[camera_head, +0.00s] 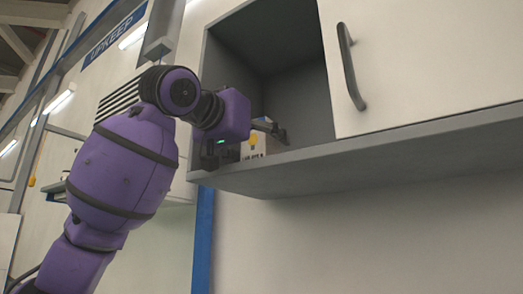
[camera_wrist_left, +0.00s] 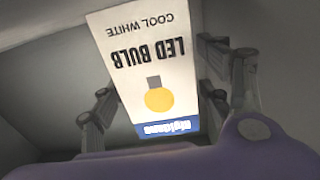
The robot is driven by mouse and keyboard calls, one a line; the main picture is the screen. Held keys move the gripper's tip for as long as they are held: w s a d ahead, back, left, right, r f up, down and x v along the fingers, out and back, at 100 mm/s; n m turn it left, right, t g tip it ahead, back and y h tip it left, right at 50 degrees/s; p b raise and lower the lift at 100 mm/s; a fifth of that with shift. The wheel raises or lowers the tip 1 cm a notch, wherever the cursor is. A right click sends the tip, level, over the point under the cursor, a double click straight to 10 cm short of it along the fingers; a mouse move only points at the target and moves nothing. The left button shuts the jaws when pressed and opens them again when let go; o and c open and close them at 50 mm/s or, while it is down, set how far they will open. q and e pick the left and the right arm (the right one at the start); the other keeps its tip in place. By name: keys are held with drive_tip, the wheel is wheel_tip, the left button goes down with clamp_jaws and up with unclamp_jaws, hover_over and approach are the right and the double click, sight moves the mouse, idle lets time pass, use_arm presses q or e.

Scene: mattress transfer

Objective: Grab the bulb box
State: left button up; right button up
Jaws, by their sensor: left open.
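The bulb box (camera_head: 255,143) is a small white carton with a yellow bulb picture, standing inside the open cabinet compartment at its left front. In the left wrist view the bulb box (camera_wrist_left: 152,68) shows upside down, with "LED BULB" and "COOL WHITE" lettering and a blue band. My left gripper (camera_head: 270,135) reaches into the compartment at the box. In the left wrist view its open fingers (camera_wrist_left: 160,90) stand one on each side of the box. I cannot tell whether either finger touches it. The wrist hides part of the box in the head view. My right gripper is not in view.
The grey cabinet shelf edge (camera_head: 350,155) runs under the compartment. A white door (camera_head: 425,60) with a dark handle (camera_head: 351,67) closes the section to the right. The compartment has free room right of the box. A blue sign (camera_head: 115,36) hangs at upper left.

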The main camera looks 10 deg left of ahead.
use_arm(q)
drive_tip(key=c, duration=1.2)
drive_tip(key=shift+r, duration=0.1)
drive_tip(key=shift+c, duration=0.2)
